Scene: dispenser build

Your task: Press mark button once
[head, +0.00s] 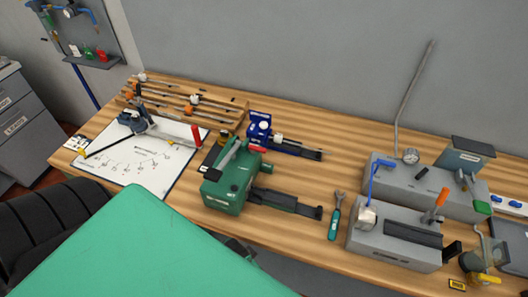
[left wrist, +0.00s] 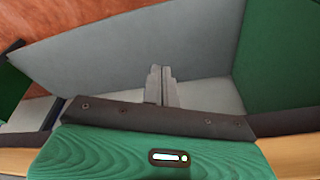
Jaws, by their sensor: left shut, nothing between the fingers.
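I cannot make out a button marked as the mark button in either view. A green machine (head: 228,190) with a grey lever and a red-tipped part stands mid-bench in the head view. A smaller blue machine (head: 260,127) stands behind it. In the left wrist view my left gripper (left wrist: 162,72) shows as two narrow grey fingers, closed together and empty. They point toward a plain grey surface, with no button visible at their tips. My right gripper is not in view.
The wooden bench (head: 310,180) holds a paper drawing (head: 135,160) at left, a wrench (head: 335,215) and grey fixtures (head: 395,235) at right. Wooden racks (head: 190,98) lie at the back left. A grey cabinet (head: 20,120) stands left of the bench.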

